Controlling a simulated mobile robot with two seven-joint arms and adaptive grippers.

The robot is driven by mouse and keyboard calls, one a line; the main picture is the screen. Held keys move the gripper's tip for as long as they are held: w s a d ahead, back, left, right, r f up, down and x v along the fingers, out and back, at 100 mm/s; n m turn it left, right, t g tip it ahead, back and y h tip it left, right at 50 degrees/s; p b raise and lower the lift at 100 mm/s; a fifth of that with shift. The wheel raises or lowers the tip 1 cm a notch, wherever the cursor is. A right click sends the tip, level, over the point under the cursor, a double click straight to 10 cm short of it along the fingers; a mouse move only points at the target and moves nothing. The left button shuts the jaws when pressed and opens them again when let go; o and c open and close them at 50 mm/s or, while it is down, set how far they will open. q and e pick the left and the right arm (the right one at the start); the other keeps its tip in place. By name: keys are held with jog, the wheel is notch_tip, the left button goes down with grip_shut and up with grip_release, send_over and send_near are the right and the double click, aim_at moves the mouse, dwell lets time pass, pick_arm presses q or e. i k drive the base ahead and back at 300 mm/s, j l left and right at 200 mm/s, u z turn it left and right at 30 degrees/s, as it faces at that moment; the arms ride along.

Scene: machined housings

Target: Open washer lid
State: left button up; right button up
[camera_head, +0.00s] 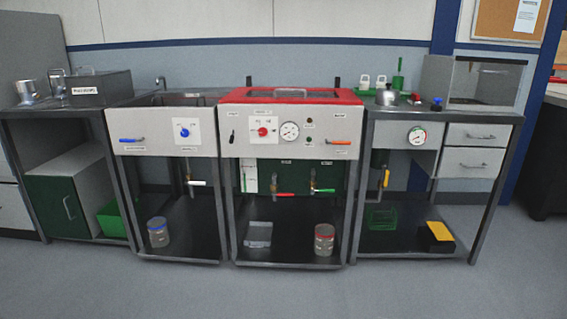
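The washer (258,144) stands in the middle of the bench row. It has a light front panel with a red knob (263,132), a round gauge (289,131) and an orange lever (339,142). Its lid (237,96) is red-framed with a darker, window-like middle and lies flat on top, looking closed. Two dark posts stand up behind the lid. Neither of my grippers is in this view.
A sink unit (205,144) with a blue knob stands left of the washer. A grey box (100,88) and metal cups are further left. The floor (290,291) in front is clear.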

aim_at(346, 97)
jog(key=i+j, duration=0.1)
jog(key=i, duration=0.3)
jog(key=i+j, duration=0.15)
jog(key=i, duration=0.25)
jog(key=i+j+z, duration=0.1)
jog(key=i, duration=0.25)
jog(key=l, duration=0.65)
